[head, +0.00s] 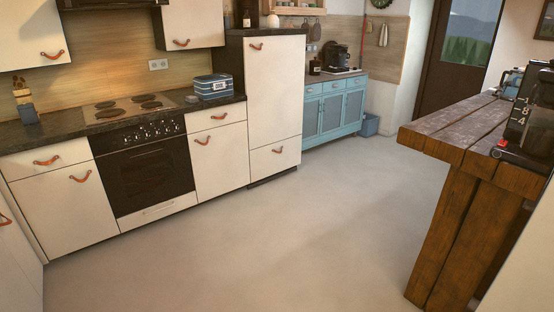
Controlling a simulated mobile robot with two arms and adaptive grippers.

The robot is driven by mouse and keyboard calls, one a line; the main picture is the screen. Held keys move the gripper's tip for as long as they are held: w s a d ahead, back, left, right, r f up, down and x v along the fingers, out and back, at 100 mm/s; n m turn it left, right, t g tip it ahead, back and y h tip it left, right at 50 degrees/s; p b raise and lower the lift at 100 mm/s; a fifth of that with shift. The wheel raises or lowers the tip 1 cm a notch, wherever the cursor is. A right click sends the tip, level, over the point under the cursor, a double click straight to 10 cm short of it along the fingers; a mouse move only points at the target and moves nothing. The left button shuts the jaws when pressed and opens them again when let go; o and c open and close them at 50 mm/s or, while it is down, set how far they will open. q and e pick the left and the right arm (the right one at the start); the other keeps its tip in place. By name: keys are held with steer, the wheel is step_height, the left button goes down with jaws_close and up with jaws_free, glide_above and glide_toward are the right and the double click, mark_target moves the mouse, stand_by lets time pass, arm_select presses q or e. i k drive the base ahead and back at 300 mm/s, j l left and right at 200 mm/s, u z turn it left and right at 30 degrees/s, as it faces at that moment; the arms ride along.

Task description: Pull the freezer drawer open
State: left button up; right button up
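The tall white fridge cabinet (273,95) stands at the right end of the kitchen row. The freezer drawer (272,162) is its lower white front, below a thin horizontal seam. A leather pull (278,150) hangs near the top of the drawer front. The drawer front looks flush with the cabinet, so it appears closed. The upper fridge door also looks closed and has its own leather pull (256,46). Neither of my grippers is in the head view.
Left of the fridge are a white cabinet (219,160) and a black oven (146,172). A blue sideboard (335,112) stands to its right. A heavy wooden table (455,130) with appliances on it fills the right side. The floor (270,240) between is clear.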

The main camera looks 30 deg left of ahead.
mark_target(264, 161)
steer(key=i+j+u, duration=0.25)
steer(key=i, duration=0.25)
steer(key=i+u, duration=0.3)
steer(key=i, duration=0.2)
steer(key=i+j+u, duration=0.15)
steer(key=i, duration=0.6)
steer(key=i+u, duration=0.15)
steer(key=i, duration=0.55)
steer(key=i+u, duration=0.15)
steer(key=i, duration=0.6)
steer(key=i+l+u, duration=0.15)
steer(key=i, duration=0.6)
steer(key=l, duration=0.05)
